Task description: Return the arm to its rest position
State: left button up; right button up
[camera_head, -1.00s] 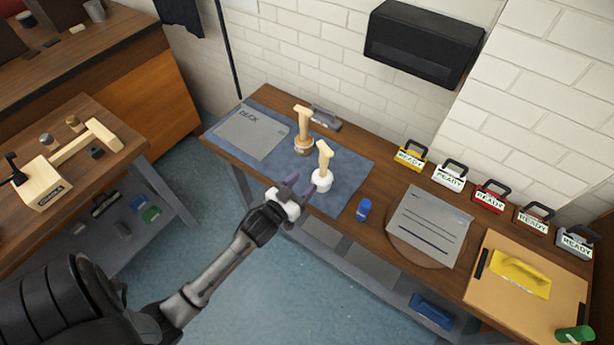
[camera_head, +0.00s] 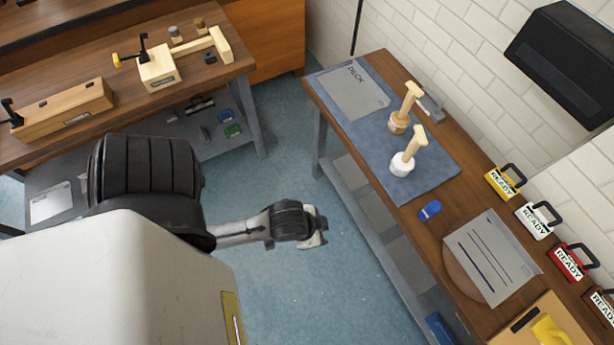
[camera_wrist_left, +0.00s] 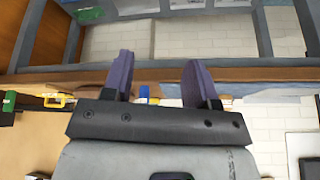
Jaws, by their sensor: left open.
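My left arm shows in the head view, with its gripper (camera_head: 318,232) over the blue floor, left of and apart from the workbench (camera_head: 463,230). In the left wrist view its two purple fingers (camera_wrist_left: 157,78) stand wide apart with nothing between them. The head view is partly filled by my own black and white arm parts. My right gripper is in neither view.
On the bench, a blue mat (camera_head: 437,178) bears two wooden neck-like pieces, one on a white base (camera_head: 404,165), one on a brown base (camera_head: 399,122). A blue bottle (camera_head: 430,210) lies near the front edge. Another wooden table (camera_head: 100,75) stands left. Floor between is open.

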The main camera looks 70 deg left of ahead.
pick_arm(q)
jog(key=s, duration=0.1)
jog(key=s+d+g, duration=0.1)
jog(key=s, duration=0.1)
jog(key=shift+r+m, duration=0.2)
jog(key=shift+m, duration=0.1)
notch_tip(320, 180, up, 31)
jog(key=p, duration=3.1)
